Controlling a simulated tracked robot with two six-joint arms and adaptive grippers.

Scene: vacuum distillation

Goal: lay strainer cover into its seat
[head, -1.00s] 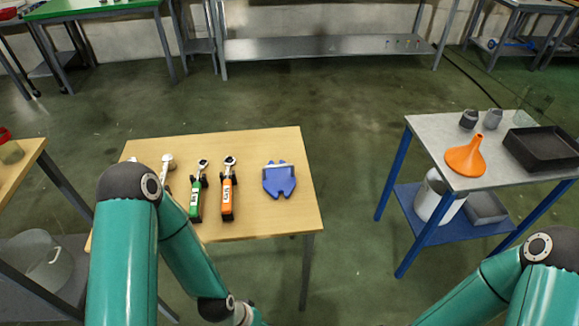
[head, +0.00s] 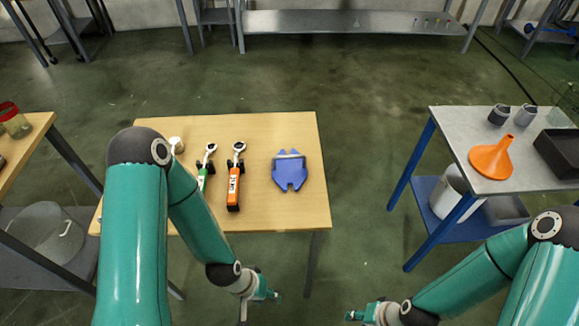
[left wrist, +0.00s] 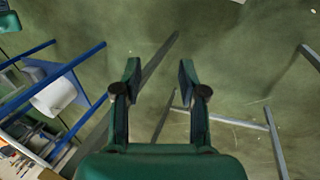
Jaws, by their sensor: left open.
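I cannot pick out a strainer cover or its seat with certainty. My left gripper (head: 268,293) is low in the head view, in front of the table's near edge and apart from the blue piece. In the left wrist view its two fingers (left wrist: 160,82) stand apart with only floor between them. My right gripper (head: 353,314) shows small at the bottom edge; its fingers are too small to read.
An orange-handled tool (head: 234,180) and a green-handled tool (head: 205,168) lie left of the blue piece. A metal-topped table (head: 455,130) at right holds an orange funnel (head: 491,158), grey cups (head: 499,115) and a dark tray (head: 560,150). Floor between the tables is clear.

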